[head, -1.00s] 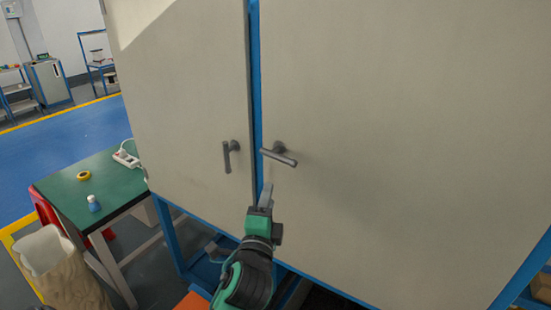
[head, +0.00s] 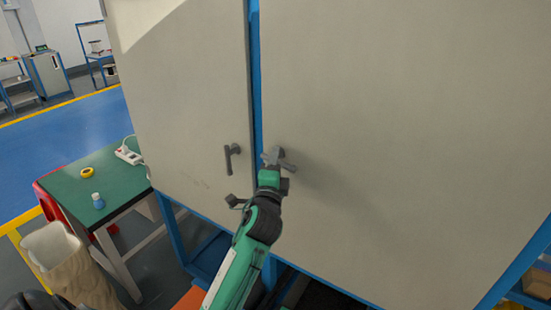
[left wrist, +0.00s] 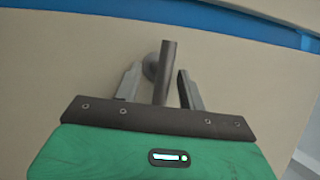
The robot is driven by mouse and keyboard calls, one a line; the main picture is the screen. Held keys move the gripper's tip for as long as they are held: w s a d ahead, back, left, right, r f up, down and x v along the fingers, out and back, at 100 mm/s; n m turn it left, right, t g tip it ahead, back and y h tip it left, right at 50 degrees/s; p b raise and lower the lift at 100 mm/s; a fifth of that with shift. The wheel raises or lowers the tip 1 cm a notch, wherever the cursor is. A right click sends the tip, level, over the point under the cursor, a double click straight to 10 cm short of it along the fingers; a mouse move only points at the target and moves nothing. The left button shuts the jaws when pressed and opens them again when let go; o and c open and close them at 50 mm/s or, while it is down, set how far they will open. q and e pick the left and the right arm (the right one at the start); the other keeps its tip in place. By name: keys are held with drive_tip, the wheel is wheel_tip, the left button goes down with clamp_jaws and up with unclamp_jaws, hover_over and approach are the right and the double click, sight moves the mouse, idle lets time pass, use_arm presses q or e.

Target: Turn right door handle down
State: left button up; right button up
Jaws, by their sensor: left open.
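The right door handle (head: 289,166) is a dark grey lever on the large beige right door (head: 400,120). It sticks out to the right and is nearly level, partly hidden by my gripper. My left gripper (head: 272,156) is at this handle, with its arm reaching up from below. In the left wrist view, the handle's bar (left wrist: 165,72) lies between the two fingers of my open left gripper (left wrist: 158,85), with gaps visible on both sides. My right gripper is not in view.
The left door (head: 185,90) has its own handle (head: 230,158), pointing down, close to my left gripper. A blue frame strip (head: 256,90) runs between the doors. A green-topped table (head: 120,185) with a power strip, yellow tape roll and small bottle stands at the left.

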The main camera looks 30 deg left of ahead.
use_arm(q)
drive_tip(key=shift+w, duration=0.1)
clamp_jaws()
